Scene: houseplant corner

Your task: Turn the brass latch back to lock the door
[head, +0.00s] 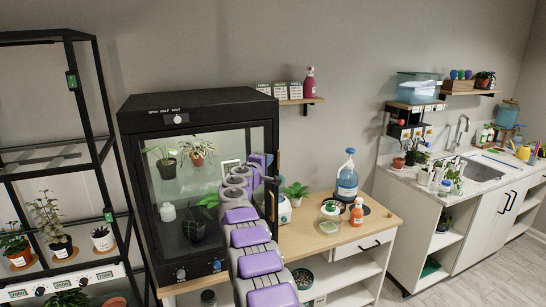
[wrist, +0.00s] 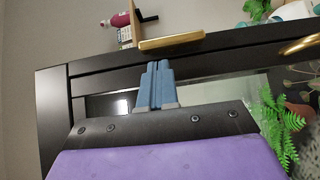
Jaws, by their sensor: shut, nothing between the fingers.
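The brass latch (wrist: 172,41) shows in the wrist view as a flat bar lying lengthwise along the edge of the black door frame (wrist: 225,42). My gripper (wrist: 157,64) is shut and empty, its blue-grey fingertips just below the bar in that picture. I cannot tell whether they touch it. A second brass piece (wrist: 302,45) shows farther right on the frame. In the head view the black glass-fronted cabinet (head: 195,104) stands on the wooden bench, with my arm reaching to its right edge and hiding part of the door.
Potted plants (head: 197,149) stand inside the cabinet. A wall shelf (head: 301,101) with a red bottle (head: 310,82) is just right of it. A blue bottle (head: 347,176) and an orange bottle (head: 357,212) stand on the bench (head: 376,225). A black plant rack (head: 103,151) is at left.

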